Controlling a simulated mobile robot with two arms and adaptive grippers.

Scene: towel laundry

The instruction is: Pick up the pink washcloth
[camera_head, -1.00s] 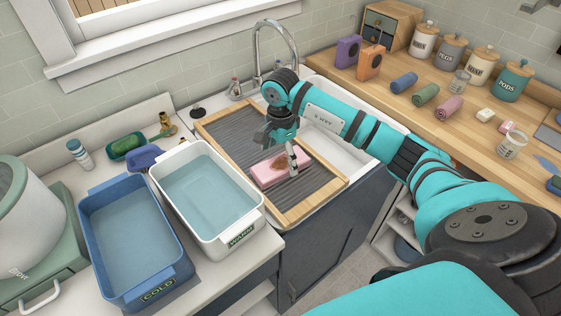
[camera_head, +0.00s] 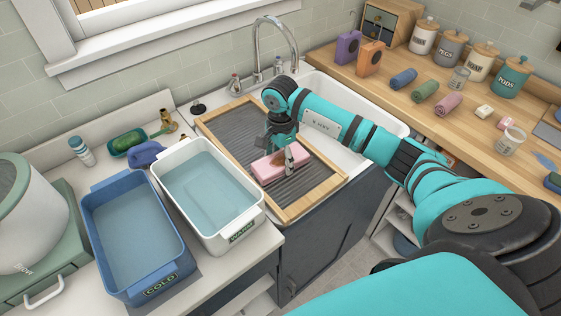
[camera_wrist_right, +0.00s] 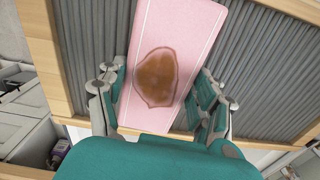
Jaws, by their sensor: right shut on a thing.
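The pink washcloth (camera_head: 270,168) is folded into a flat block with a brown stain on top. It is over the grey ribbed washboard (camera_head: 232,126) with a wooden frame, at the sink. My right gripper (camera_head: 282,160) points down and is shut on the washcloth. In the right wrist view the washcloth (camera_wrist_right: 185,30) runs between the two fingers of my right gripper (camera_wrist_right: 160,100), with the brown stain (camera_wrist_right: 156,76) facing the camera. I cannot tell whether the cloth touches the washboard. My left gripper is not in view.
A white tub marked WARM (camera_head: 253,218) and a blue tub marked COLD (camera_head: 183,262), both with water, stand left of the washboard. The faucet (camera_head: 258,48) rises behind it. Rolled cloths (camera_head: 425,91) and jars (camera_head: 478,64) are on the wooden counter at right.

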